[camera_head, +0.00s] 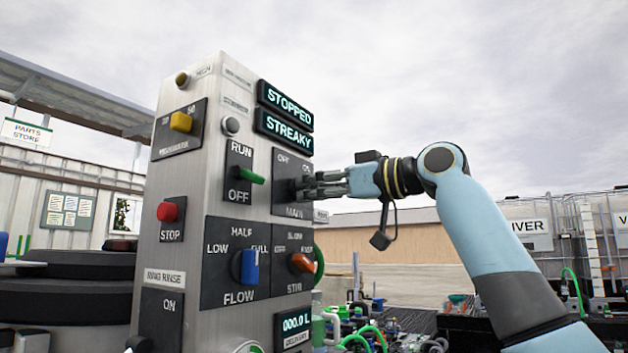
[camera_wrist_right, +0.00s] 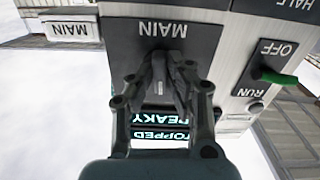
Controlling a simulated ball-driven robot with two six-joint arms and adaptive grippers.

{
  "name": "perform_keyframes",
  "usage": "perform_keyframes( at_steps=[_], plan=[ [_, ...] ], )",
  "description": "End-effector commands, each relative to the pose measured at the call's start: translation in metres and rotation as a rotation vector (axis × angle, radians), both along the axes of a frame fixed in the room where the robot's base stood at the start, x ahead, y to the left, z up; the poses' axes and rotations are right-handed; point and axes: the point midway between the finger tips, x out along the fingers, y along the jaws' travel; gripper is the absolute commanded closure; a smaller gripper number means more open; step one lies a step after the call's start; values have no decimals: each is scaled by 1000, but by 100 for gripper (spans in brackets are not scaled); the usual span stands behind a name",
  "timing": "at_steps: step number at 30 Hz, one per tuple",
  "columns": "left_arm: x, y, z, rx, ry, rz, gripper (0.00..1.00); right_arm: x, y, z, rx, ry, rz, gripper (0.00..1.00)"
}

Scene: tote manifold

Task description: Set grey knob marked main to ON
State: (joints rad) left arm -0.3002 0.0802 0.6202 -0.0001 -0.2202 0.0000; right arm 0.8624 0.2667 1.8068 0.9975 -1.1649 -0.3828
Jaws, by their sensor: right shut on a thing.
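The main knob (camera_head: 293,188) sits on a dark plate (camera_head: 284,207) labelled OFF, ON and MAIN, on the front face of the grey control cabinet. My right gripper (camera_head: 304,187) reaches in from the right and is shut on the knob. The fingers cover most of the knob, so its pointing direction cannot be told. In the right wrist view, which is upside down, my right gripper (camera_wrist_right: 165,70) is at the MAIN plate (camera_wrist_right: 190,42), with the knob hidden between the fingers. My left gripper is not in view.
Close by are a green RUN/OFF lever (camera_head: 250,175), a blue FLOW knob (camera_head: 246,267) and an orange STIR knob (camera_head: 302,263). Displays above read STOPPED (camera_head: 287,103) and STREAKY (camera_head: 288,130). A red STOP button (camera_head: 167,211) is on the left face. Open air lies right of the cabinet.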

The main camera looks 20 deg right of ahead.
Motion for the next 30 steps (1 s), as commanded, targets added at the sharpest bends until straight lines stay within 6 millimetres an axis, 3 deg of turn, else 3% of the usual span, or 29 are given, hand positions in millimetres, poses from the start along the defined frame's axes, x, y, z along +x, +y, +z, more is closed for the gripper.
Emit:
perform_keyframes(
  at_steps=[15, 30],
  plan=[
    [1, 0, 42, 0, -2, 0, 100, 0, 0, 3, 359, 302, -1, 100],
    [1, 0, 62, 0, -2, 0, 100, -1, 1, 1, 545, 455, -1, 100]
  ],
)
